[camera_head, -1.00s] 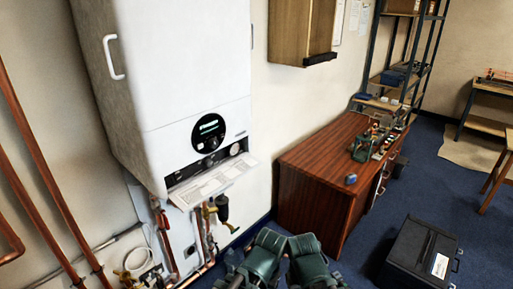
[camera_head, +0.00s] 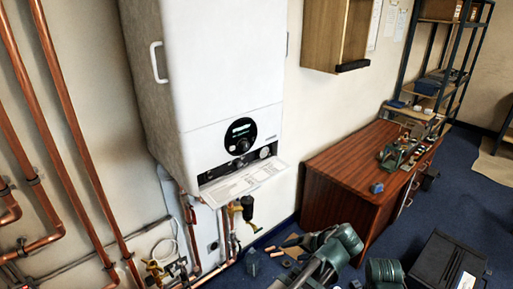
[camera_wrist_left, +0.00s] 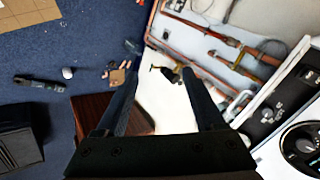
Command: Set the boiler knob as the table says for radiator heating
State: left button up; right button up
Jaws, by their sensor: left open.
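The white boiler (camera_head: 225,75) hangs on the wall. Its front carries a round black dial (camera_head: 240,135) with a lit display, and a small round knob (camera_head: 243,146) low in it. A printed table (camera_head: 243,184) lies on the flap below; its text is too small to read. In the left wrist view, part of the round dial (camera_wrist_left: 303,145) shows at the right edge, beside the dark control strip (camera_wrist_left: 268,112). My left gripper (camera_wrist_left: 160,90) is open and empty, apart from the boiler front. My right gripper is out of view.
Copper pipes (camera_head: 75,130) run up the wall on the left. Valves and a brass fitting (camera_head: 247,207) hang under the boiler. A wooden cabinet (camera_head: 345,170) with tools on top stands to the right. A black case (camera_head: 450,262) lies on the blue floor.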

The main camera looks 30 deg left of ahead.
pick_arm(q)
jog(key=w+a+r+n+t+y+p, duration=0.1)
jog(key=w+a+r+n+y, duration=0.1)
jog(key=r, duration=0.5)
jog(key=w+a+r+n+t+y+p, duration=0.1)
jog(key=w+a+r+y, duration=0.3)
jog(key=a+r, duration=0.2)
jog(key=w+a+r+n+t+y+p, duration=0.1)
jog(key=w+a+r+n+y, duration=0.1)
jog(key=r, duration=0.6)
jog(key=shift+w+a+r+n+y+p, duration=0.15)
jog(key=shift+w+a+n+y+p, duration=0.2)
jog(key=shift+w+a+y, duration=0.6)
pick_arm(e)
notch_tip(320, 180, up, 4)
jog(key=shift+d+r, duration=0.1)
pick_arm(q)
jog(key=shift+w+a, duration=0.15)
jog(key=shift+a, duration=0.1)
